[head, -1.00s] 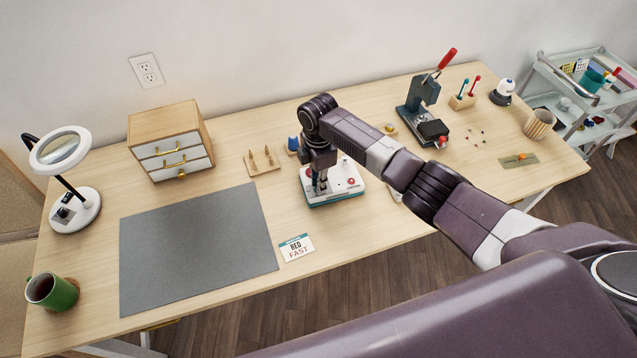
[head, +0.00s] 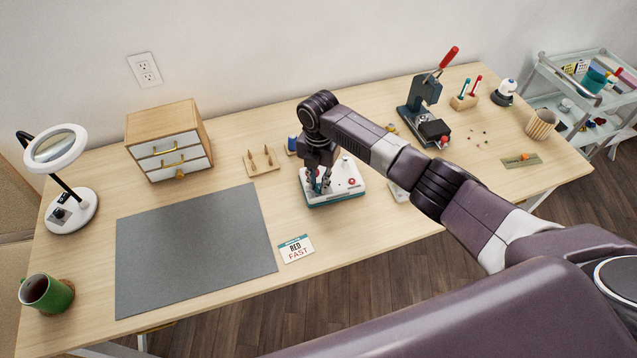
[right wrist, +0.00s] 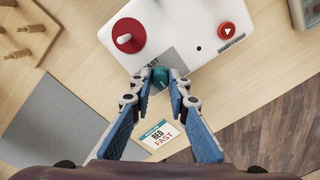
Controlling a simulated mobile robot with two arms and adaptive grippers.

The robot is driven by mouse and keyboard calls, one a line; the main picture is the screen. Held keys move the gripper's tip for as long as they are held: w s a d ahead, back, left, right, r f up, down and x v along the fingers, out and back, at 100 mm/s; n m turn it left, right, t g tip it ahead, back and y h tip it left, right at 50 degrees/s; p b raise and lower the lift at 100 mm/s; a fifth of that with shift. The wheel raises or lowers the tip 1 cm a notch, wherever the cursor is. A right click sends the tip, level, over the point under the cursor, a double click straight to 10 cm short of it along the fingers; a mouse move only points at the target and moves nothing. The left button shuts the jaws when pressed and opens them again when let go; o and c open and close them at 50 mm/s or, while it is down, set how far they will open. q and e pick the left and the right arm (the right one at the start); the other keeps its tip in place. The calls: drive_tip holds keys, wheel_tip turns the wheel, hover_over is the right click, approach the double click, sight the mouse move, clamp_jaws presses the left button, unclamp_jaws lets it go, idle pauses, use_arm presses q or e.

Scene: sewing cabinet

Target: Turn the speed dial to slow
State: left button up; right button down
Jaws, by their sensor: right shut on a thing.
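The white control box (head: 345,190) with a teal base stands on the table, and my right gripper (head: 319,188) reaches down to its left front part. In the right wrist view, the box (right wrist: 185,28) carries a red disc with a white handle (right wrist: 125,37), a red button with a triangle mark (right wrist: 227,31), and a small teal dial (right wrist: 160,75) at its edge. My right gripper (right wrist: 158,79) is shut on the teal dial, with a fingertip at each side. The dial's pointer and scale are mostly hidden. My left gripper is not in view.
A card reading FAST (head: 296,249) lies in front of the box. A grey mat (head: 195,250), a drawer cabinet (head: 168,140) and a wooden peg stand (head: 262,165) are to the left. A press (head: 425,100) stands at the back right.

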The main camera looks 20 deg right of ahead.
sight(319, 186)
idle(0.3)
drive_tip(key=c, duration=1.8)
unclamp_jaws()
wheel_tip(319, 186, up, 12)
